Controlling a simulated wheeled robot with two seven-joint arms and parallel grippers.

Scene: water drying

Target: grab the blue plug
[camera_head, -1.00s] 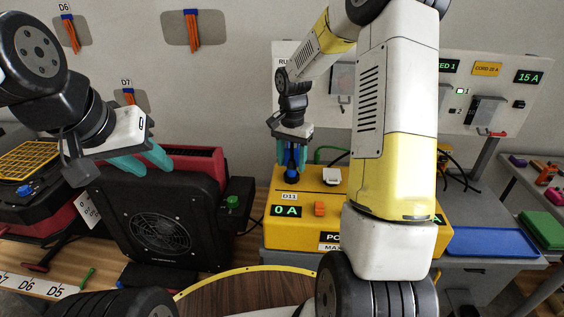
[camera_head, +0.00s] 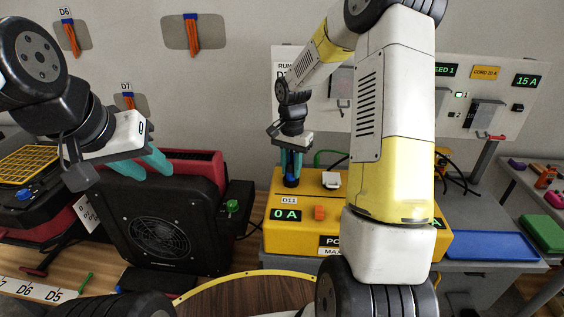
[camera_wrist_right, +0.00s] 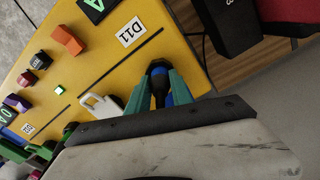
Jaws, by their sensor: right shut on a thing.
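The blue plug (camera_head: 291,182) is upright at the back left of the yellow power box (camera_head: 290,238), by the D11 label. My right gripper (camera_head: 291,172) points down over it and is shut on it, with a teal finger on each side. In the right wrist view the plug (camera_wrist_right: 169,99) shows as blue and black parts between the right gripper's fingers (camera_wrist_right: 160,72). The fingers hide much of the plug, and I cannot tell whether it is seated in the box. My left gripper (camera_head: 155,174) is open and empty above the black fan unit (camera_head: 157,230).
A white plug (camera_head: 331,180) and an orange switch (camera_head: 319,213) are on the yellow box. The fan's box with a green knob (camera_head: 232,206) stands to the left. A blue tray (camera_head: 490,245) lies at right. My right arm hides the box's right part.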

